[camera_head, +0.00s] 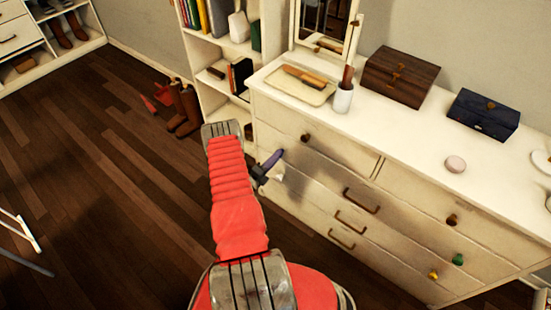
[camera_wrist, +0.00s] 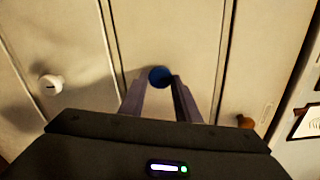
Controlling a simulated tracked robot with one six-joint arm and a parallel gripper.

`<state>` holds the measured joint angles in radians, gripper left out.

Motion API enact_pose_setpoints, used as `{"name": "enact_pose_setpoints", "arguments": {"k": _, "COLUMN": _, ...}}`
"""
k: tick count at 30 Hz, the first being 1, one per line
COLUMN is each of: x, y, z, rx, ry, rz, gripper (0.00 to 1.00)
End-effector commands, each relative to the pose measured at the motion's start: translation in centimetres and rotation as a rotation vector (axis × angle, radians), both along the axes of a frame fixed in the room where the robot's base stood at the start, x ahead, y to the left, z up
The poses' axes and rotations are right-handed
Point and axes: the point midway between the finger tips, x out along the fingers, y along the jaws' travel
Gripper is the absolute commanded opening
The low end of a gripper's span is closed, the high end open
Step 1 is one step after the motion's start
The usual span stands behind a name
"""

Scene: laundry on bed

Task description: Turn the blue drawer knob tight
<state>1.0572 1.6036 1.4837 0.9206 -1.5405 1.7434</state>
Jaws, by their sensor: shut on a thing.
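The blue knob (camera_wrist: 159,76) is on a cream drawer front, near the middle of the wrist view. My gripper (camera_wrist: 160,82) has its two grey fingers on either side of this knob, and it is shut on it. In the head view my gripper (camera_head: 273,160) is against the left part of the cream dresser's (camera_head: 330,165) front. The blue knob cannot be made out there, behind the fingers and arm.
A white knob (camera_wrist: 48,86) and a brown knob (camera_wrist: 245,121) flank my gripper. The dresser also carries a green knob (camera_head: 458,259), a yellow knob (camera_head: 433,274) and bar handles. A shelf (camera_head: 205,60) and boots (camera_head: 185,108) stand at its left. Floor is open further left.

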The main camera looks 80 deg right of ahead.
Motion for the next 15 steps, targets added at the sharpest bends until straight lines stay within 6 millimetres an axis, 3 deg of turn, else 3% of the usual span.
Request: {"name": "enact_pose_setpoints", "arguments": {"k": 15, "x": -0.49, "y": 0.27, "z": -0.49, "rx": -0.032, "ry": -0.097, "rz": -0.009, "gripper": 0.07}}
